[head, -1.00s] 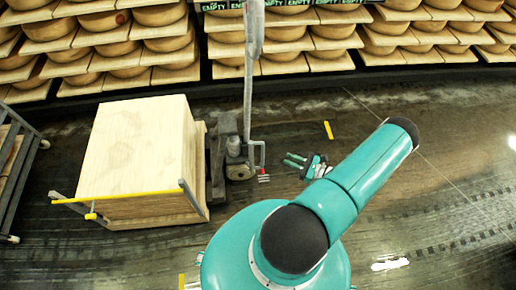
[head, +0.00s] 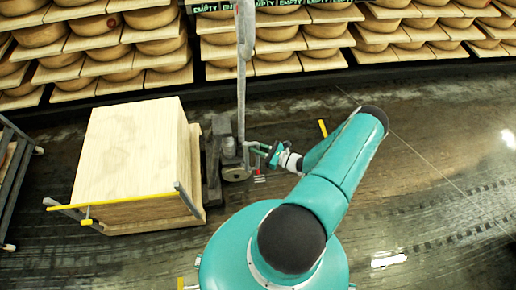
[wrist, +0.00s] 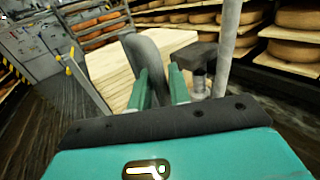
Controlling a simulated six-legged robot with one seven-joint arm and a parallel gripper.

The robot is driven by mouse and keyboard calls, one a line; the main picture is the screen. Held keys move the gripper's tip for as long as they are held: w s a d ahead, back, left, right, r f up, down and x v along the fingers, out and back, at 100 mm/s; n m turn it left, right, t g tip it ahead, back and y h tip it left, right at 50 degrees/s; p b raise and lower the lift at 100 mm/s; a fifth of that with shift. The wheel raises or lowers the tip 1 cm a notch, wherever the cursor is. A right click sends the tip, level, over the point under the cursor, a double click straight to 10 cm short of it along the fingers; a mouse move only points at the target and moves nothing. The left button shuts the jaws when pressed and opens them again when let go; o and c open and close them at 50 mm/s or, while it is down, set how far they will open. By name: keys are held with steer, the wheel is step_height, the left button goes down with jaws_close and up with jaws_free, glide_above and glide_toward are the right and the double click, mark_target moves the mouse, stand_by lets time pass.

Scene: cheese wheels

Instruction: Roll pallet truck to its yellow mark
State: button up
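The pallet truck (head: 212,165) has a grey body and a tall grey upright, and stands at the right side of a stack of pale wooden boards (head: 130,150). Its grey bent handle (head: 252,146) sticks out to the right. My gripper (head: 270,154) is at this handle. In the wrist view, the teal fingers (wrist: 160,92) are apart, with the grey handle (wrist: 150,58) between them nearer the left finger; contact cannot be told. Which is the truck's cannot be told.
Shelves of cheese wheels (head: 280,47) line the back. A grey rack (head: 14,190) stands at the left edge. A yellow bar (head: 80,205) runs along the stack's front. Open wet floor (head: 440,180) lies to the right.

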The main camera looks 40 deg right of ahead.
jaws_close()
